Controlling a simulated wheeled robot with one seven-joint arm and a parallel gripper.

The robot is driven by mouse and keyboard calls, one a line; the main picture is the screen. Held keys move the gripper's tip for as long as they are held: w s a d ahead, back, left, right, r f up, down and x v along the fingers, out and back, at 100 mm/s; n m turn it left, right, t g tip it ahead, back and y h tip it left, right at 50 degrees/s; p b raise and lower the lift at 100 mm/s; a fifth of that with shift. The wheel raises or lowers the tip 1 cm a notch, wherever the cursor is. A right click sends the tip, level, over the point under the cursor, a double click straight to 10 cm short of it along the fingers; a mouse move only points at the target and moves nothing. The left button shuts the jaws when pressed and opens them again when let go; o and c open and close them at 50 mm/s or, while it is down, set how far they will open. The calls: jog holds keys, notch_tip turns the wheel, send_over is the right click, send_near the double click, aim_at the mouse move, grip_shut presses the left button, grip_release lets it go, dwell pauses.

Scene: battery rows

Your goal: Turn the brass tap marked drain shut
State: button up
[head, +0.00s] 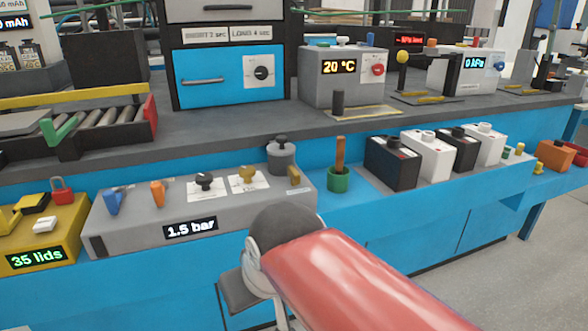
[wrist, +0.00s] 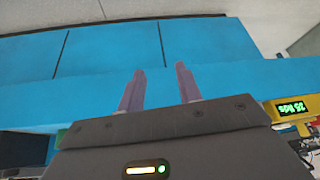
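A grey console (head: 138,232) with a "1.5 bar" display stands on the blue bench. A brass-coloured tap (head: 247,175) sits on a white label on its top, right of a black tap (head: 204,181) on a similar label. A smaller brass-coloured piece (head: 293,175) stands at the console's right end. The label words are too small to read, so I cannot tell which is marked drain. In the wrist view my gripper (wrist: 160,69) is open, its two fingers apart and empty, with blue bench panels beyond. The taps are not visible there.
A blue tap (head: 112,201) and an orange tap (head: 157,193) stand left on the console. A grey lidded pot (head: 281,156) stands behind its right end. A green cup (head: 339,180) and several batteries (head: 391,163) are to the right. A yellow box (head: 45,232) adjoins at left.

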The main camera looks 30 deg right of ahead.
jog(key=w+d+r+m+b, duration=0.1)
jog(key=w+d+r+b, duration=0.1)
jog(key=w+d+r, duration=0.6)
jog(key=m+g+h+b, duration=0.1)
jog(key=m+b, duration=0.1)
jog(key=b, duration=0.1)
send_near(293, 169)
jog(key=f, duration=0.1)
jog(key=b+x, duration=0.2)
jog(key=x, duration=0.5)
jog(key=shift+w+d+f, duration=0.1)
jog(key=shift+w+f, duration=0.2)
jog(key=shift+f, duration=0.05)
jog(key=shift+n, duration=0.3)
grip_shut()
